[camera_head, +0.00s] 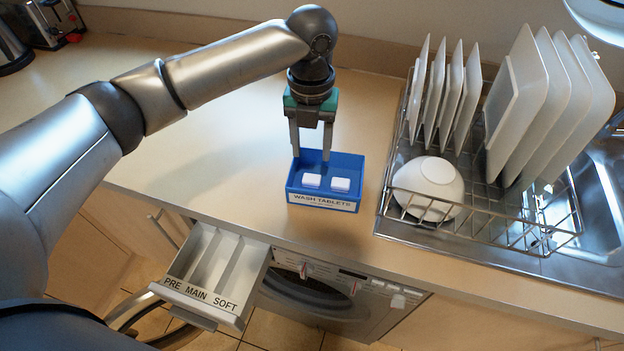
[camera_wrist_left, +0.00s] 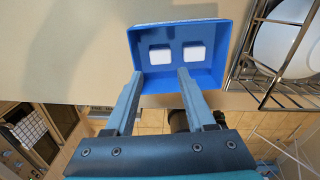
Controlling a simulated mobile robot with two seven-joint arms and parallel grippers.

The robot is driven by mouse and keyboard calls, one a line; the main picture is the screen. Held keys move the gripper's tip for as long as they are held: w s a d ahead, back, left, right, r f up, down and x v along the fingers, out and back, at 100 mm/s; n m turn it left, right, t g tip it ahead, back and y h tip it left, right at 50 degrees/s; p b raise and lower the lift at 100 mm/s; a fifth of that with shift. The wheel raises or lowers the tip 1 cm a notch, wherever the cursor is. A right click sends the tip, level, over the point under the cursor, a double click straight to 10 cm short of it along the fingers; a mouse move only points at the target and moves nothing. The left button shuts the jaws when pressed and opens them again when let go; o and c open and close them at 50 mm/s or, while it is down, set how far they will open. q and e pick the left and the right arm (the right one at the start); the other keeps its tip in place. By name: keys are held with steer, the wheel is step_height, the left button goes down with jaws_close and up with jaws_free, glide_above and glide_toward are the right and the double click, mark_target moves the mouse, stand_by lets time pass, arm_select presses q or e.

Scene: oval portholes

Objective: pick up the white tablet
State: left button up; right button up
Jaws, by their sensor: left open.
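Two small white tablets lie side by side in an open blue box labelled WASH TABLETS (camera_head: 357,177) on the counter. The left tablet (camera_head: 311,180) and the right tablet (camera_head: 341,184) look alike. In the left wrist view, the blue box (camera_wrist_left: 215,77) holds one tablet (camera_wrist_left: 160,55) and another tablet (camera_wrist_left: 194,54). My left gripper (camera_head: 311,157) points down, open and empty, with its fingertips by the box's back left part. Its fingers (camera_wrist_left: 158,73) also show in the left wrist view, apart from both tablets. My right gripper is not in view.
A wire dish rack (camera_head: 513,222) with plates and an upturned white bowl (camera_head: 428,186) stands right of the box. Below the counter, a detergent drawer marked PRE MAIN SOFT (camera_head: 212,275) is pulled out of the washing machine (camera_head: 340,300). The counter left of the box is clear.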

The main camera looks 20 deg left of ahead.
mark_target(311, 186)
arm_select(q)
steer(key=shift+f, duration=1.7)
steer(key=f, duration=0.4)
steer(key=shift+s+f+b, duration=0.3)
steer(key=shift+b, duration=0.1)
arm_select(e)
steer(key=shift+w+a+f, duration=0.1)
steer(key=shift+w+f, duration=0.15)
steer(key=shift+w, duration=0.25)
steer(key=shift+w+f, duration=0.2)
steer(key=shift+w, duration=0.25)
arm_select(q)
jaws_close()
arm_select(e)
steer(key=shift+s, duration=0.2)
